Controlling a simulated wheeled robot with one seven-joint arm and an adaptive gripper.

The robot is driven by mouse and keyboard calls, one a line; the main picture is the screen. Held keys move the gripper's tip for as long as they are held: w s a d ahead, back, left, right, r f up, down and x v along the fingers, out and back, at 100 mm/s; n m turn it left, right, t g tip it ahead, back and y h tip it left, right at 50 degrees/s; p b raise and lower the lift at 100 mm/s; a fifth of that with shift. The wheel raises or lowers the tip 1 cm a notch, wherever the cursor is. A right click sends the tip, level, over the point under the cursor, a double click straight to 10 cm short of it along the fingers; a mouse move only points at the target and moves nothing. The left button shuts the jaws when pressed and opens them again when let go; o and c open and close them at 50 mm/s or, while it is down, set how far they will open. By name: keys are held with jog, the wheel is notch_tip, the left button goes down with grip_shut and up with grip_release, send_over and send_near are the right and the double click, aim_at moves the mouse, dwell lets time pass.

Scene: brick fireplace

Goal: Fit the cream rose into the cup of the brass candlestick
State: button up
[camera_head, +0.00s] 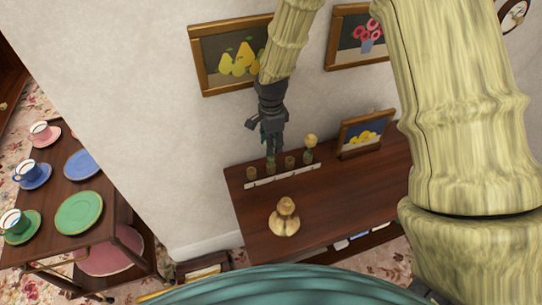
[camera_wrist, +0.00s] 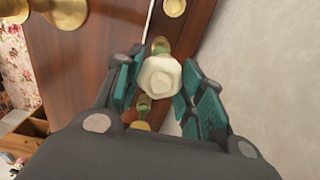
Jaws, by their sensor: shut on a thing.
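My gripper (camera_head: 272,145) points down over the row of small holders at the back of the wooden side table. In the wrist view, my gripper (camera_wrist: 160,88) has its teal finger pads on both sides of the cream rose (camera_wrist: 160,77) and is shut on it. The bloom faces the camera. Its stem is mostly hidden, so I cannot tell whether it is still inside a holder. The brass candlestick (camera_head: 285,218) stands upright on the table, in front of the row and apart from my gripper. Part of it shows at the top left of the wrist view (camera_wrist: 72,12).
Another pale yellow flower (camera_head: 311,140) stands at the row's right end. A small framed picture (camera_head: 361,132) stands on the table (camera_head: 350,195) at right. Pictures hang on the wall behind. A tea table (camera_head: 110,215) with plates and cups is at left. Tabletop around the candlestick is clear.

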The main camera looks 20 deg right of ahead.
jog(key=shift+r+p, duration=0.7)
jog(key=shift+r, duration=0.3)
